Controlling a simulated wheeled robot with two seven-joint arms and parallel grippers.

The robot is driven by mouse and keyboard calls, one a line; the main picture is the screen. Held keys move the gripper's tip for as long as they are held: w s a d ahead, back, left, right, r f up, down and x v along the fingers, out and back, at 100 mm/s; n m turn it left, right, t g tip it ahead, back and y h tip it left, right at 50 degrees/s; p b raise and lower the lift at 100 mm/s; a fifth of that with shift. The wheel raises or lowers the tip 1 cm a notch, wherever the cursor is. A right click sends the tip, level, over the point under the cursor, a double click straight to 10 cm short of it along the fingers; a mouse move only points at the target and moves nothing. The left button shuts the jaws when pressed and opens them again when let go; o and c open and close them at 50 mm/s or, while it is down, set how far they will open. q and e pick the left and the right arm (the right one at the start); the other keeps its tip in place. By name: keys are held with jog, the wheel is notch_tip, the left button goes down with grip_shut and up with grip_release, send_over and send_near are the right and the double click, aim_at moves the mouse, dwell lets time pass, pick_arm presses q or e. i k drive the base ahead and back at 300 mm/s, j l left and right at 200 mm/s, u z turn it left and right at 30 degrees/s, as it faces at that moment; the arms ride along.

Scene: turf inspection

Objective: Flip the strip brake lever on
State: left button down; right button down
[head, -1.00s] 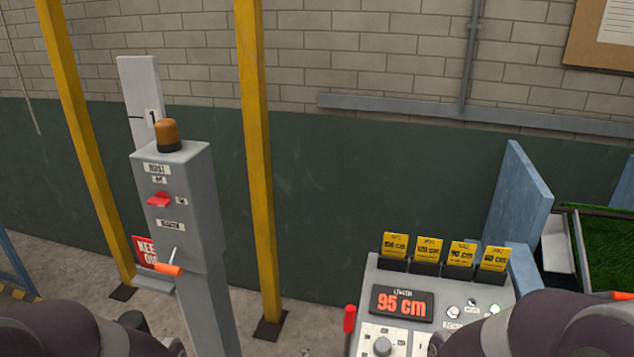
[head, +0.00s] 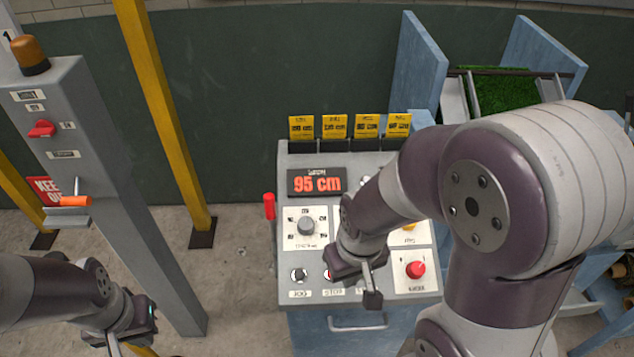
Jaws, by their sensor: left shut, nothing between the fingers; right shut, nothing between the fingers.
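A lever with a red grip (head: 269,206) stands upright at the left edge of the control console (head: 284,240). No label on it is readable, so I cannot tell if it is the strip brake lever. The grey post (head: 105,130) at left carries a red switch (head: 41,129) and an orange-handled lever (head: 75,201). My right gripper (head: 372,296) is shut and empty over the front of the console, hiding some controls. A red knob (head: 415,269) shows to its right. My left gripper (head: 115,347) is shut and empty at the lower left, partly cut off by the frame.
The console has a 95 cm display (head: 317,182), a grey dial (head: 306,225) and several yellow cards along its back. Blue panels (head: 418,65) and green turf (head: 497,88) stand behind it. A yellow pole (head: 165,115) rises between post and console.

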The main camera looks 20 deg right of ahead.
aim_at(271, 214)
jog(key=z, duration=2.25)
jog(key=k+j, duration=0.1)
jog(key=j, duration=0.6)
jog(key=k+j, duration=0.1)
jog(key=j, duration=1.25)
jog(key=k+j+z, duration=0.05)
